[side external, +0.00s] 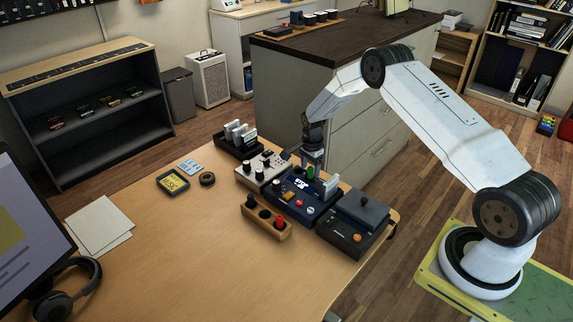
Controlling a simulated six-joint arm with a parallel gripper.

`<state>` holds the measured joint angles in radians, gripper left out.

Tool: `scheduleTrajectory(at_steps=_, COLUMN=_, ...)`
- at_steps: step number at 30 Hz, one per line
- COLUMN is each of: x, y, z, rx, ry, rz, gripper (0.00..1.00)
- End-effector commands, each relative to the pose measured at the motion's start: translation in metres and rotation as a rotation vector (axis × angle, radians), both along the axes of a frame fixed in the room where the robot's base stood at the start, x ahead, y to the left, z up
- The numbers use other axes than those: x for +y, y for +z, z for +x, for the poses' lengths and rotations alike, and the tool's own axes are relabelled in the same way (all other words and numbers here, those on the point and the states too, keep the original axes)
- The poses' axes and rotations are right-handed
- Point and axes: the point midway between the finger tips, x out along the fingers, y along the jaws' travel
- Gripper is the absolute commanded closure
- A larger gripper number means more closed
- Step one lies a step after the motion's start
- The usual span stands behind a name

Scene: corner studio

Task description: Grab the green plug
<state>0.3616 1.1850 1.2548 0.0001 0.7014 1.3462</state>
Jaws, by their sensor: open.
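The green plug (311,173) is small and stands upright at the back of the dark blue panel (290,204) on the wooden table. My gripper (312,162) is open and points down directly above the green plug, very close to its top. The fingers are too small to tell whether they reach around the plug or stop above it.
A white upright piece (331,185) stands just right of the green plug. A pale knobbed box (263,170) is on the left and a dark grey box (352,226) on the right. A wooden block (266,220) with a red plug (279,221) is in front.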

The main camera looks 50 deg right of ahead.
Motion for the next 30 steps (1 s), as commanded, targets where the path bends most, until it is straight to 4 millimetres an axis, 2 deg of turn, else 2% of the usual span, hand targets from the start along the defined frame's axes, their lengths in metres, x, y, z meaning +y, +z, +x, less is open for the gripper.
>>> scheduleTrajectory(at_steps=6, x=-0.0001, y=-0.0129, z=0.0002, rx=-0.002, ry=0.000, rz=0.000, gripper=0.28)
scheduleTrajectory(at_steps=21, x=-0.0001, y=-0.0130, z=0.0001, rx=-0.002, ry=0.000, rz=0.000, gripper=0.28)
scheduleTrajectory(at_steps=23, x=-0.0001, y=-0.0130, z=0.0000, rx=-0.002, ry=0.000, rz=0.000, gripper=0.47)
scheduleTrajectory(at_steps=27, x=-0.0001, y=-0.0130, z=0.0000, rx=-0.002, ry=0.000, rz=0.000, gripper=0.92)
scheduleTrajectory(at_steps=28, x=-0.0001, y=-0.0130, z=0.0000, rx=-0.002, ry=0.000, rz=0.000, gripper=1.00)
scheduleTrajectory(at_steps=30, x=-0.0001, y=-0.0130, z=0.0000, rx=-0.002, ry=0.000, rz=0.000, gripper=1.00)
